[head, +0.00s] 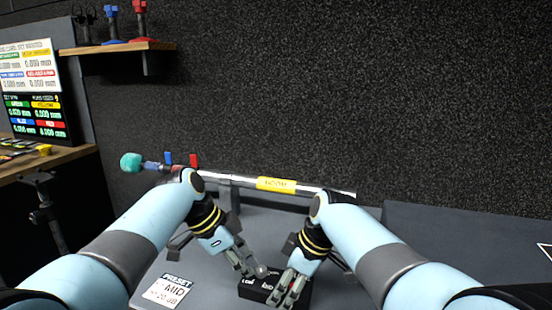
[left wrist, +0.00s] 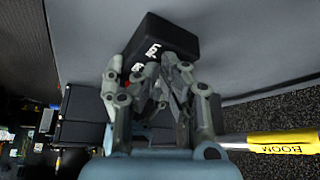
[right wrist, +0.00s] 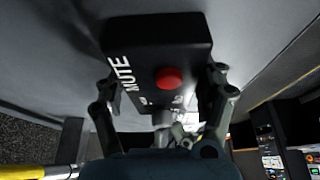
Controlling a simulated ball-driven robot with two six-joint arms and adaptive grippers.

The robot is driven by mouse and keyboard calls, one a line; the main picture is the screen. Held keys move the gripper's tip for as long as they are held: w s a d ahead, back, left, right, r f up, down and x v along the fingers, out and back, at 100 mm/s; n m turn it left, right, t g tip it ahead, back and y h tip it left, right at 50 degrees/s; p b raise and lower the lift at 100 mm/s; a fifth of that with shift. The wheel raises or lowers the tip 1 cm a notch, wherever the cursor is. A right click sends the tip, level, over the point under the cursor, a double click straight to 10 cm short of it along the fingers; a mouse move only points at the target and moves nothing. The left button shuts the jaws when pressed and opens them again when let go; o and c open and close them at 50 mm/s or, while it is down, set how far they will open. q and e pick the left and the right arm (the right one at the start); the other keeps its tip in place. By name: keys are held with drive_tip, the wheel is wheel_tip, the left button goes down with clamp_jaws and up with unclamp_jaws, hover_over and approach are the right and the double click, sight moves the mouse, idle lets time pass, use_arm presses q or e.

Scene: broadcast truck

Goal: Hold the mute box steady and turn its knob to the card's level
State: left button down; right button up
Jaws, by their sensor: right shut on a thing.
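The black mute box (head: 258,293) sits on the grey surface at the bottom centre of the head view. Its red button (right wrist: 169,79) and white MUTE lettering show in the right wrist view. My right gripper (head: 287,294) is shut on the box, one finger along each side. A grey knob (right wrist: 163,118) stands on the box. My left gripper (head: 250,272) is open, with its fingertips close at the knob; the left wrist view shows a gap between its fingers (left wrist: 145,72). I cannot tell whether they touch the knob. The white card (head: 168,290) reads PRESET, MID, 20 dB.
A boom pole (head: 235,179) with a yellow label lies across the back, behind both arms. A wooden shelf (head: 120,47) with small stands hangs at the upper left. A lit screen (head: 35,115) stands at the left. The grey surface at the right is clear.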

use_arm(q)
drive_tip(key=shift+s+d+f, duration=0.15)
drive_tip(key=shift+s+f, duration=0.05)
drive_tip(key=shift+s, duration=0.2)
drive_tip(key=shift+s+a, duration=0.1)
drive_tip(key=shift+a, duration=0.3)
drive_tip(key=shift+r, duration=3.1)
drive_tip(key=shift+a, duration=0.1)
drive_tip(key=shift+w+f, duration=0.2)
drive_tip(key=shift+f, duration=0.8)
drive_tip(key=shift+w+f, duration=0.15)
drive_tip(key=shift+f, duration=0.85)
drive_tip(key=shift+w+f, duration=0.2)
drive_tip(key=shift+f, duration=0.8)
drive_tip(key=shift+d, duration=0.6)
